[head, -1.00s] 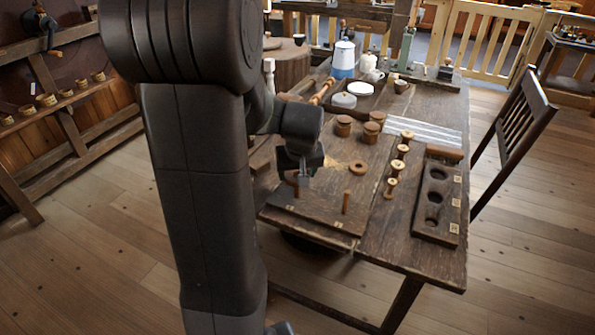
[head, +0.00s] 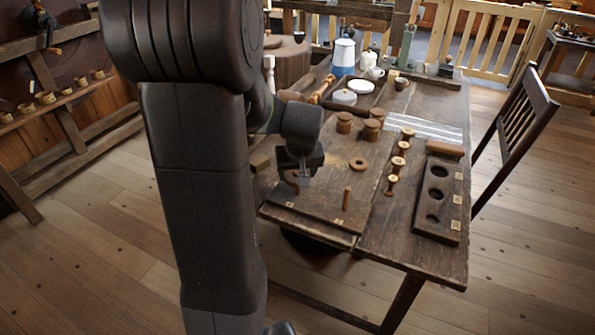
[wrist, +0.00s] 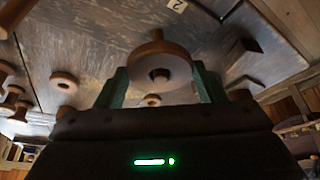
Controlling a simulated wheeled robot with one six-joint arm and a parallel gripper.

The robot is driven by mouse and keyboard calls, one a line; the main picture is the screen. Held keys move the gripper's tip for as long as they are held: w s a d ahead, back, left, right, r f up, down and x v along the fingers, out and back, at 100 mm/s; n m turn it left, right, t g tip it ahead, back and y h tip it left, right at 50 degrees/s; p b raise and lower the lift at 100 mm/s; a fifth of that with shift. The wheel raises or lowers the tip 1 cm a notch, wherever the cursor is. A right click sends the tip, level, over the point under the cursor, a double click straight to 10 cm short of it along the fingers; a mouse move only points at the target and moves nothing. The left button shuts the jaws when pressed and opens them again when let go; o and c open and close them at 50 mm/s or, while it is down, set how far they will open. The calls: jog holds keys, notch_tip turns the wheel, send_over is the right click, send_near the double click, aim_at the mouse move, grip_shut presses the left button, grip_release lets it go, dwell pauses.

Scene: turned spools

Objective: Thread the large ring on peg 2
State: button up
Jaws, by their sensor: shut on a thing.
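My gripper (wrist: 162,88) is shut on the large ring (wrist: 178,68), a thick brown wooden ring held between the green fingers. A wooden peg (wrist: 157,35) shows just beyond the ring in the wrist view, beside a label reading 2 (wrist: 177,5). A round brown end shows inside the ring's hole, so the peg appears to run into it; how far I cannot tell. In the head view my gripper (head: 298,180) is low over the left of the peg board (head: 318,207), hiding most of ring and peg. Another peg (head: 346,198) stands bare to the right.
A smaller ring (head: 358,164) lies behind the bare peg. Several spools (head: 393,180) stand in a row to the right, beside a dark block with round holes (head: 436,195). Two brown lidded pots (head: 344,122) stand farther back.

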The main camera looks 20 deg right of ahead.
jog(key=shift+f, duration=0.15)
jog(key=o, duration=1.3)
notch_tip(320, 180, up, 10)
jog(key=p, duration=0.7)
jog(key=shift+f, duration=0.1)
notch_tip(320, 180, down, 9)
jog(key=b, duration=0.6)
jog(key=shift+a, duration=0.1)
dwell(0.4)
